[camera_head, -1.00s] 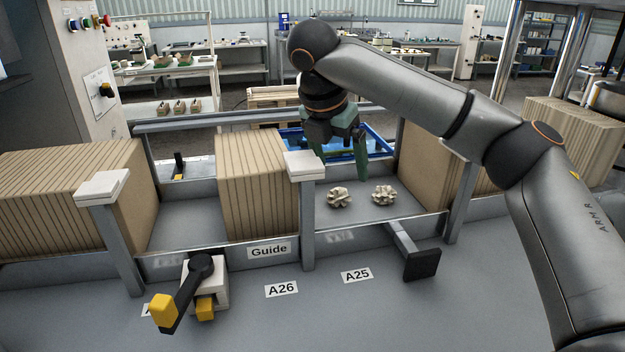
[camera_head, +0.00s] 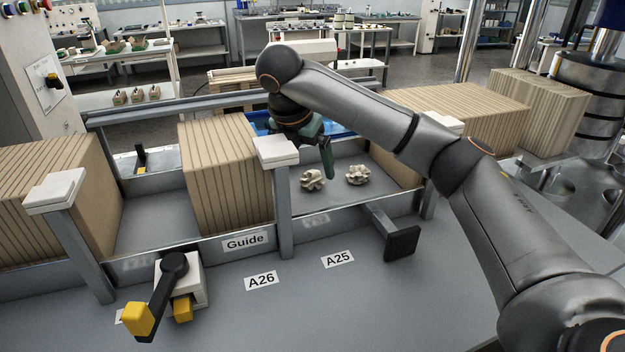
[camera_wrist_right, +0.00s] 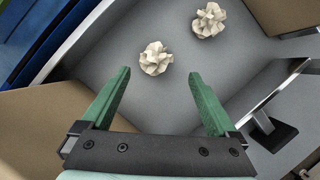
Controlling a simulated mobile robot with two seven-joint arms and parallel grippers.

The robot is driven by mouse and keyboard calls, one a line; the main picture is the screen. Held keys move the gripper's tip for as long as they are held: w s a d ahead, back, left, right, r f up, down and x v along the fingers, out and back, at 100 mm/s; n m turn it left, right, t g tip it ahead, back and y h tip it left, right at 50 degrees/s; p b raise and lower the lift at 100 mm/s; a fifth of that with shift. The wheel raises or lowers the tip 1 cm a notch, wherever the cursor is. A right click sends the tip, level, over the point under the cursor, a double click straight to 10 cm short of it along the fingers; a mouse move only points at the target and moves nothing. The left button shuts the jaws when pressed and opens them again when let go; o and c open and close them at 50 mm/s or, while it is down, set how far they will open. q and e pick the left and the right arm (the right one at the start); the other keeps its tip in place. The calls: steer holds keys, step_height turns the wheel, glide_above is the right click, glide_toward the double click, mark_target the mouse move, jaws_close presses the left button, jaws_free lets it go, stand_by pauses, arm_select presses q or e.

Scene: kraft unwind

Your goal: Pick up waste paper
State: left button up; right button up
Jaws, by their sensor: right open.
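Two crumpled balls of waste paper lie apart on the grey floor of the bay above label A25. The left paper ball (camera_head: 312,180) also shows in the right wrist view (camera_wrist_right: 156,58), ahead of the fingers. The right paper ball (camera_head: 358,174) shows there farther off (camera_wrist_right: 209,20). My right gripper (camera_wrist_right: 160,98) has green fingers and is open and empty. In the head view the right gripper (camera_head: 318,160) hangs just behind and above the left ball, partly hidden by a white-capped post. My left gripper is in neither view now.
Brown kraft stacks (camera_head: 222,180) flank the bay. A white-capped post (camera_head: 284,205) stands at its left front corner. A blue crate (camera_head: 262,122) is behind. A black-ended stop (camera_head: 402,244) and a yellow-handled lever (camera_head: 140,320) stand in front.

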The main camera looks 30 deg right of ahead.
mark_target(311, 174)
steer(key=shift+w+x, duration=0.2)
steer(key=shift+x, duration=1.1)
steer(key=shift+w+x, duration=0.2)
steer(key=shift+x, duration=1.05)
steer(key=shift+r, duration=0.1)
steer(key=c, duration=1.4)
